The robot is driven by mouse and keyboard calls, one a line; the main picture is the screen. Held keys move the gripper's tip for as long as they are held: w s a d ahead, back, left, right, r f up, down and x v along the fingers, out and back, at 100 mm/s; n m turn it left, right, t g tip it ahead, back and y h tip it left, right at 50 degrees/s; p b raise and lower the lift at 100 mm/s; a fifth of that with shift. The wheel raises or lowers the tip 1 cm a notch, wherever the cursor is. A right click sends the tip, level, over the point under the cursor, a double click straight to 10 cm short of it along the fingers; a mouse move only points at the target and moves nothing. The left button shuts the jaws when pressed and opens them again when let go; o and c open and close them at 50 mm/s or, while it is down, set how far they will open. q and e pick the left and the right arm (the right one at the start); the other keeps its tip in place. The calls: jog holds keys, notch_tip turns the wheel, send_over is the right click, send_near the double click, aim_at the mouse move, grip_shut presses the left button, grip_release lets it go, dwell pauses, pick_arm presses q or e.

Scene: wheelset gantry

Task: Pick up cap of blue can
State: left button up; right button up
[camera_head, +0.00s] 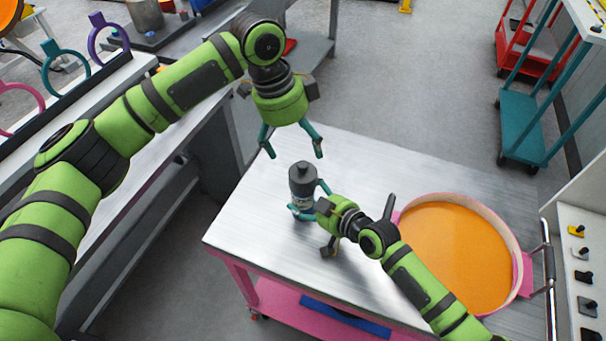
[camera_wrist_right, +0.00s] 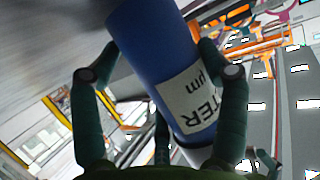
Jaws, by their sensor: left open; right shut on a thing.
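The blue can (camera_head: 301,203) stands upright on the metal-topped pink table, with a dark grey cap (camera_head: 302,170) on its top. My right gripper (camera_head: 309,200) is shut around the can's body from the right. In the right wrist view the can's blue body (camera_wrist_right: 158,55) fills the space between my fingers, and a white label (camera_wrist_right: 188,98) with black letters shows. The cap cannot be made out in that view. My left gripper (camera_head: 294,150) is open and empty, pointing down above the cap and apart from it.
A round pink-rimmed tub (camera_head: 515,245) with orange contents sits on the right of the metal table (camera_head: 385,175). A grey bench (camera_head: 150,150) runs along the left with coloured rings. A teal and red cart (camera_head: 522,120) stands at the back right. The table's far part is clear.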

pick_arm(q)
jog(key=shift+s+d+r+m+y, duration=0.15)
jog(key=shift+d+r+m+y, duration=0.25)
jog(key=shift+r+y, duration=0.15)
jog(key=shift+s+d+r+m+y, duration=0.15)
jog(key=shift+d+r+m+y, duration=0.2)
jog(key=shift+y, duration=0.3)
send_over(303, 175)
jog(key=f, duration=0.5)
jog(key=shift+w+f, duration=0.25)
jog(key=shift+w, duration=0.05)
jog(key=shift+w+f, duration=0.1)
jog(key=shift+f, duration=3)
jog(key=c, duration=1.1)
